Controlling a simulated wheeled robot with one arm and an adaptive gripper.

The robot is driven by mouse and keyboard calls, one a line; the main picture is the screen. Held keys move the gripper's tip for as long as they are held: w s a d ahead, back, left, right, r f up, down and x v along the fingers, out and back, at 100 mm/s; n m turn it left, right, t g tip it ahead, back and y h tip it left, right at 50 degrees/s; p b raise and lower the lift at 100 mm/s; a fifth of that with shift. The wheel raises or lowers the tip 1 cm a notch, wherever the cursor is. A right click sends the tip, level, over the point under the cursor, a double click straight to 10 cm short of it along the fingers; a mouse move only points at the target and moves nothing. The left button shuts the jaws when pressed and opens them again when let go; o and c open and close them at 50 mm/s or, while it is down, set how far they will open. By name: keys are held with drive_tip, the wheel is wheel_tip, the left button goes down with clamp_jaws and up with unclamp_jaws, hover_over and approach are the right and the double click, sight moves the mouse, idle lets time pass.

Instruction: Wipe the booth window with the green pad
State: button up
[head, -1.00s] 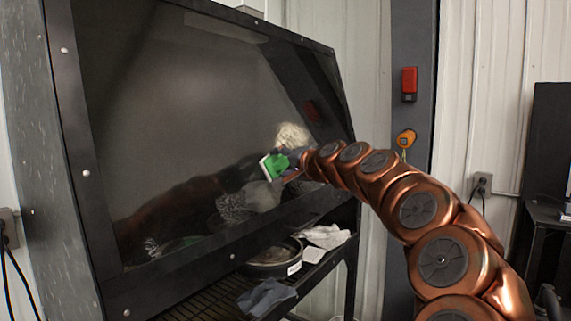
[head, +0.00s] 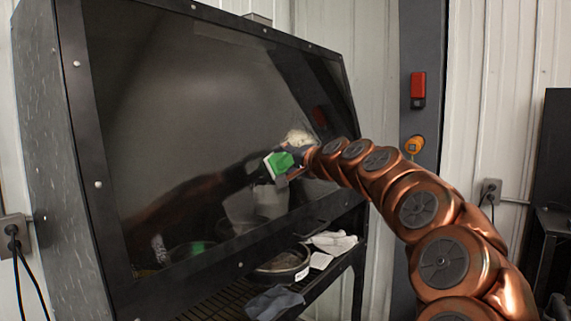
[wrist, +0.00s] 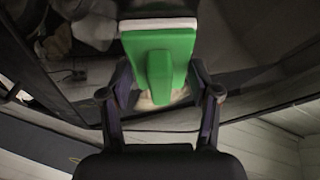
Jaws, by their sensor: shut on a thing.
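The booth window (head: 185,100) is a large dark, reflective pane in a black bolted frame, sloping back in the head view. My gripper (head: 291,162) is at its lower right part, shut on the green pad (head: 279,161). In the wrist view the green pad (wrist: 160,62) sits between my gripper's fingers (wrist: 160,92), its white face (wrist: 158,24) turned toward the glass. I cannot tell whether it touches the glass. A pale blotch (head: 299,136) shows on the window just above my gripper, which partly hides it.
Below the window, a slatted shelf (head: 215,310) holds a round dark pan (head: 281,267), a grey cloth (head: 272,303) and white cloths (head: 334,242). A grey post (head: 420,50) with a red box (head: 418,88) stands right of the booth. A wall outlet with cables (head: 14,232) is at left.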

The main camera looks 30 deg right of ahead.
drive_tip(key=w+d+p, duration=0.2)
drive_tip(key=d+p, duration=0.2)
drive_tip(key=d, duration=0.4)
drive_tip(key=w+d+p, duration=0.3)
drive_tip(key=d+p, duration=0.1)
drive_tip(key=d, duration=0.4)
drive_tip(key=shift+w+d, duration=0.35)
drive_tip(key=shift+d, duration=0.05)
idle(1.4)
drive_tip(key=shift+w+a+r+b, duration=0.15)
drive_tip(key=shift+w+r+b, duration=0.1)
drive_tip(key=shift+r+b, duration=0.3)
drive_tip(key=shift+w+a+r+b, duration=0.1)
drive_tip(key=shift+w+r+b, duration=0.2)
drive_tip(key=shift+r, duration=0.3)
idle(1.0)
